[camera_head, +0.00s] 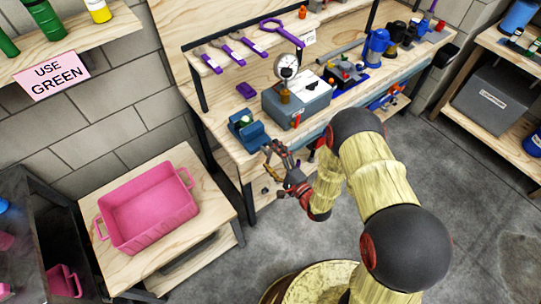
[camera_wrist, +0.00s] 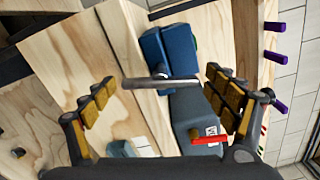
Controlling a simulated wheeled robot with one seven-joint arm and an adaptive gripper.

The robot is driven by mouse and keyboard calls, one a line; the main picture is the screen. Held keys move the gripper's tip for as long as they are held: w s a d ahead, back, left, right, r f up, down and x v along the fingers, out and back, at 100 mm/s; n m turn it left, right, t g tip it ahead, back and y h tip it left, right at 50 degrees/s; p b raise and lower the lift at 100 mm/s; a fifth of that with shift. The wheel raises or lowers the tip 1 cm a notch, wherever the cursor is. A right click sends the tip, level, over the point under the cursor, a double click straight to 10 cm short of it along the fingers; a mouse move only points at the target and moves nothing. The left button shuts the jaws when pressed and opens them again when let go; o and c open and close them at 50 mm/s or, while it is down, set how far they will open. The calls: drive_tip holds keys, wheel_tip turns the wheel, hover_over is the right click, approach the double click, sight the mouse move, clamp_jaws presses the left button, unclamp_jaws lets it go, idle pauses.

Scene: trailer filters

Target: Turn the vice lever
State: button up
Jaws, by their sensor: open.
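The blue vice (camera_head: 248,133) sits at the near left end of the workbench. In the wrist view the vice (camera_wrist: 180,52) is at upper centre, with its grey lever (camera_wrist: 135,83) lying crosswise in front of it. My gripper (camera_head: 275,151) is at the bench's front edge, close beside the vice. In the wrist view my gripper (camera_wrist: 160,79) is open, with one finger pad near each end of the lever. The lever lies across the gap between the pads; I cannot tell whether they touch it. The lever is hard to make out in the head view.
A grey box (camera_head: 300,103) with a gauge (camera_head: 286,66) stands right of the vice; a red handle (camera_wrist: 210,141) shows near my right finger. Purple tools (camera_head: 233,47) hang behind. A pink bin (camera_head: 150,208) rests on a low table at left. Open floor lies in front.

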drive_tip(key=v, duration=1.2)
idle(0.5)
